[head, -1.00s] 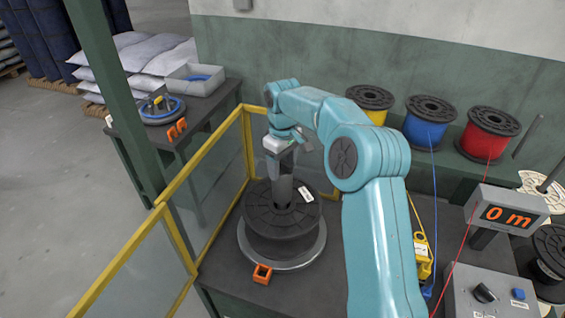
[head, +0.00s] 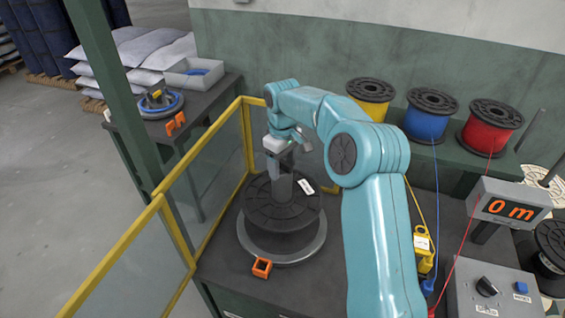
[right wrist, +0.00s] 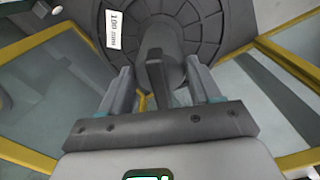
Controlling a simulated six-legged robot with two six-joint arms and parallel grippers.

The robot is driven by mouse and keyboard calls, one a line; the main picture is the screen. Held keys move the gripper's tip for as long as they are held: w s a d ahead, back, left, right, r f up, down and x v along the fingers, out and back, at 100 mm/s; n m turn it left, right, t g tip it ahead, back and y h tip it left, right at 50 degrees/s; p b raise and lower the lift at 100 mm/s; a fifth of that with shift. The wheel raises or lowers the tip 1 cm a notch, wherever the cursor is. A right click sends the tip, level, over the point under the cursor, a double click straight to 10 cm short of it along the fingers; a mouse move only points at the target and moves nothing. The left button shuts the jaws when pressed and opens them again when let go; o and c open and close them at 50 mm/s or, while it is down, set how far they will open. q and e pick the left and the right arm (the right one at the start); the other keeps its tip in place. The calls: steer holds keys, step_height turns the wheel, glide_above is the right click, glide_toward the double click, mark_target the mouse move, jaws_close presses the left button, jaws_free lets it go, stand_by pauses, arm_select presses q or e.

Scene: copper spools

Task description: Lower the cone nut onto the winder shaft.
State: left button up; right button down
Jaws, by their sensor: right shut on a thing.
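My right gripper (head: 282,182) points down over the middle of the black spool (head: 262,210). It is shut on the grey cone nut (right wrist: 158,48), which shows between its two fingers in the right wrist view. In that view the nut's round body covers the centre of the spool's top flange (right wrist: 205,20). In the head view my fingers largely hide the nut. The winder shaft is hidden, and I cannot tell whether the nut touches it. The spool stands upright on a round grey plate (head: 310,248). My left gripper is not in view.
Yellow-framed clear guard panels (head: 222,160) stand close on the left and behind. An orange block (head: 262,267) lies in front of the plate. A meter reading 0 m (head: 510,208) and a control box (head: 490,293) stand right. Yellow, blue and red spools (head: 490,127) line the back shelf.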

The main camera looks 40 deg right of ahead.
steer(key=shift+r, duration=0.1)
steer(key=shift+c, duration=0.8)
jaws_free()
step_height(320, 180, up, 9)
steer(key=shift+f+p, duration=0.2)
steer(key=shift+p, duration=0.1)
step_height(320, 180, up, 8)
steer(key=p, duration=0.2)
steer(key=shift+p, duration=0.3)
steer(key=shift+s+f, duration=0.15)
